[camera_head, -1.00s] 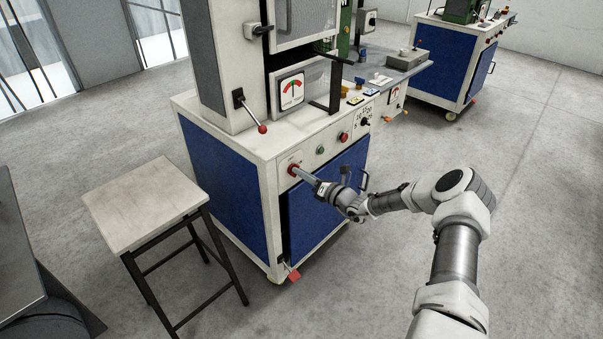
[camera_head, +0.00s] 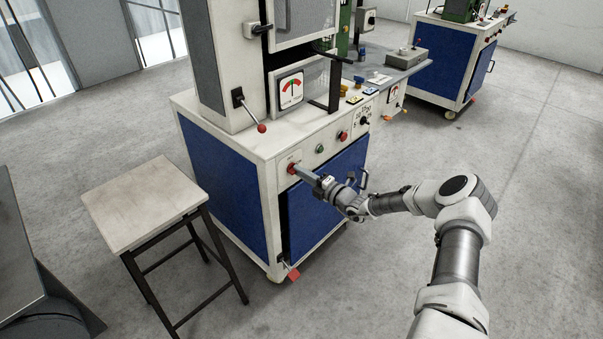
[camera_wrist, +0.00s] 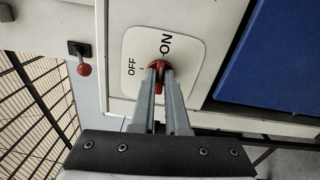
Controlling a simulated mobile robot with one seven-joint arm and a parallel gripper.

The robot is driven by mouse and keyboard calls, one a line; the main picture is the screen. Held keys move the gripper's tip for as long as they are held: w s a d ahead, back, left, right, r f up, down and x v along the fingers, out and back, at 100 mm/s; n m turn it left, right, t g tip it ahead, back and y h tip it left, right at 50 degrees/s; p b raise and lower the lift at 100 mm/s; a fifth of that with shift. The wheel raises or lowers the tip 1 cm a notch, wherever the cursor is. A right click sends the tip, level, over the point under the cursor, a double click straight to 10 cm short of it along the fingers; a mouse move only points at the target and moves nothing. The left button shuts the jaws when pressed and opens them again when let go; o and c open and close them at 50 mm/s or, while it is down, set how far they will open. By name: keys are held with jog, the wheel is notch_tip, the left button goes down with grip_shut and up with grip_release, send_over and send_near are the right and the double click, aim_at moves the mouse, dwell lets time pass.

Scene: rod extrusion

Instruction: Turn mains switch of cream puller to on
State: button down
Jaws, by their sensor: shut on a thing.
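The cream puller is a cream machine (camera_head: 225,140) with blue side panels, standing in the middle of the head view. Its mains switch is a red knob (camera_head: 291,169) at the left end of the front control strip. In the wrist view the red knob (camera_wrist: 158,66) sits on a white plate (camera_wrist: 187,48) marked ON and OFF. My gripper (camera_head: 297,171) reaches it from the front right, with both fingers (camera_wrist: 160,75) shut on the knob. The fingers hide part of the knob, so its exact pointing is hard to tell.
A green button (camera_head: 320,149) and a red button (camera_head: 342,136) lie right of the switch. A red-tipped lever (camera_head: 261,127) stands above it. A stool (camera_head: 140,200) is on the left. A blue door (camera_head: 325,195) with a handle is below. Open floor lies to the right.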

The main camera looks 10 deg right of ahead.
jog(key=shift+m, duration=0.6)
jog(key=c, duration=0.9)
grip_release()
jog(key=p+v, duration=0.2)
jog(key=v, duration=1.5)
jog(key=shift+s+d, duration=0.15)
jog(key=shift+s, duration=0.05)
